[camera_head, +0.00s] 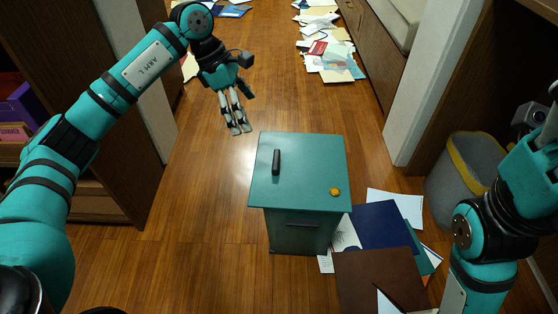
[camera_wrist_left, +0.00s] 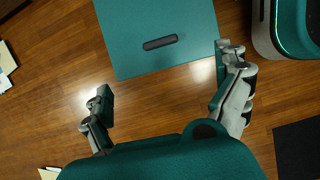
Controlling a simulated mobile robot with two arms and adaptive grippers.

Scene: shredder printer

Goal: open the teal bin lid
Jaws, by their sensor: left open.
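The teal bin (camera_head: 297,236) stands upright on the floor in the middle of the head view. Its flat teal lid (camera_head: 310,160) looks shut. A black bar handle (camera_head: 276,162) lies on the lid's left part, and a yellow round button (camera_head: 334,191) sits near its front right corner. My left gripper (camera_head: 238,130) points down beyond the lid's far left corner, apart from it. In the left wrist view, its open, empty fingers (camera_wrist_left: 163,72) spread beside the lid edge, with the handle (camera_wrist_left: 160,43) above the gap. My right arm is at the right; its fingers do not show.
Folders and papers (camera_head: 380,240) lie on the floor right of the bin. A grey waste basket (camera_head: 462,172) with a yellow rim stands farther right. Shelves and cabinets line both sides. More papers (camera_head: 328,45) lie at the back. The floor left of the bin is clear.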

